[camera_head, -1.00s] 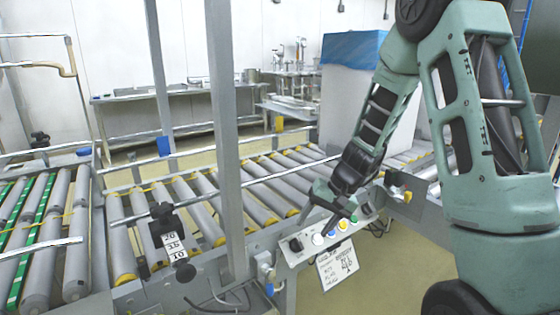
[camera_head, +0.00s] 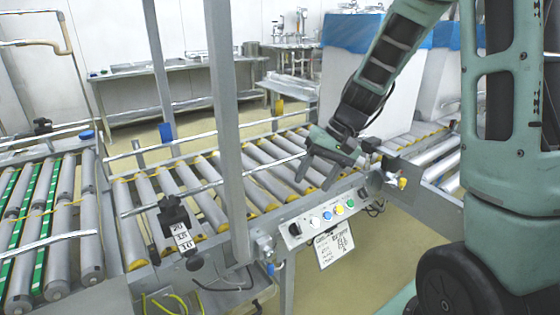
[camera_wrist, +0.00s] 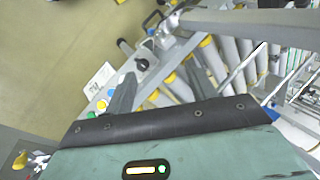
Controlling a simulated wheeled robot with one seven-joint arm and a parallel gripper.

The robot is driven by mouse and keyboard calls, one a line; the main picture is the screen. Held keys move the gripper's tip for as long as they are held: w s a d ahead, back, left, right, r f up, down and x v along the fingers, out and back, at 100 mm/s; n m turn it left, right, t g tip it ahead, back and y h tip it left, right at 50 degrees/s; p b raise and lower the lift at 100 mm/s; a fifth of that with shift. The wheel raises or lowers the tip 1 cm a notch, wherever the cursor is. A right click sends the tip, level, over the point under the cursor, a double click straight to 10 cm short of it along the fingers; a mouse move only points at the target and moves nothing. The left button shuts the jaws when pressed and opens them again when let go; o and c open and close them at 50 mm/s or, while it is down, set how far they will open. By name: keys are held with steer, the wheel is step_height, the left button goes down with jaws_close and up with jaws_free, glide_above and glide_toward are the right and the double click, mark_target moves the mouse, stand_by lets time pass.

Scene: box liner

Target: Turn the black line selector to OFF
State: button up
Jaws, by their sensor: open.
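The black line selector (camera_head: 294,229) is a round knob at the left end of the grey control panel on the conveyor's front side. It also shows in the wrist view (camera_wrist: 142,64), just beyond and between my fingertips. I cannot read its setting. White, blue, yellow and green (camera_head: 350,203) buttons sit in a row to its right. My gripper (camera_head: 315,184) is open and empty, above the panel and the conveyor edge, apart from the knob. Both fingers show in the wrist view (camera_wrist: 160,72).
A white handwritten sign (camera_head: 334,245) hangs below the panel. A grey upright post (camera_head: 228,130) stands to its left, near a black clamp with a number label (camera_head: 182,236). Roller conveyors (camera_head: 250,175) fill the space behind. Open floor lies in front of the panel.

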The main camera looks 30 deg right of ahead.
steer(key=s+a+r+n+g+p, duration=0.1)
steer(key=s+a+r+n+p, duration=0.1)
steer(key=a, duration=0.4)
steer(key=s+a+r+n+g+h+p, duration=0.1)
steer(key=s+a+r+n+p, duration=0.1)
steer(key=a+r, duration=0.4)
steer(key=shift+s+a+p, duration=0.5)
steer(key=shift+a+p, duration=0.05)
steer(key=shift+p, duration=0.75)
steer(key=shift+n, duration=0.3)
